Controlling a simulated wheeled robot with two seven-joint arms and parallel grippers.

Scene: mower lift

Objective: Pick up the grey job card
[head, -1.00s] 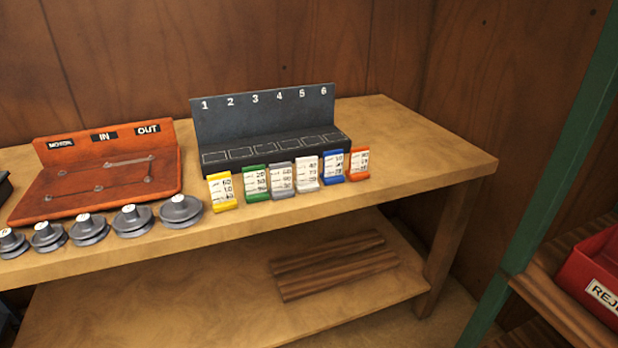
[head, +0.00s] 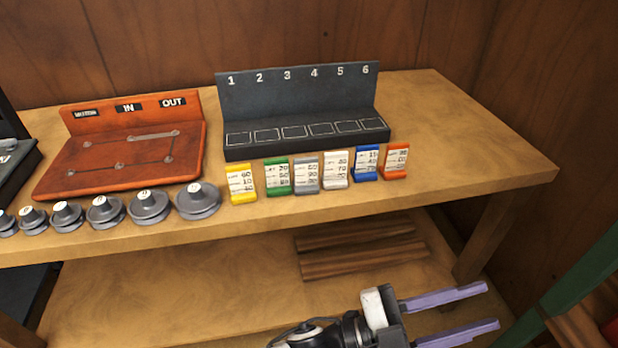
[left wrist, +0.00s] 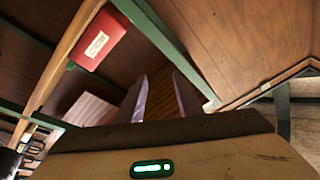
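The grey job card (head: 306,173) stands in the row of cards along the front of the workbench, between the green card (head: 277,176) and the white card (head: 336,169). It stands apart from any gripper. My left gripper (head: 492,308) is open and empty, low in front of the bench and to the right of the card. Its two parted fingers also show in the left wrist view (left wrist: 160,95), where no job card is in sight. My right gripper is not in view.
A black rack (head: 300,100) numbered 1 to 6, its slots empty, stands behind the cards. A red-brown board (head: 90,180) and several grey pulleys (head: 198,201) are to the left. Wooden slats (head: 365,262) lie on the lower shelf. A red bin (left wrist: 98,42) shows in the left wrist view.

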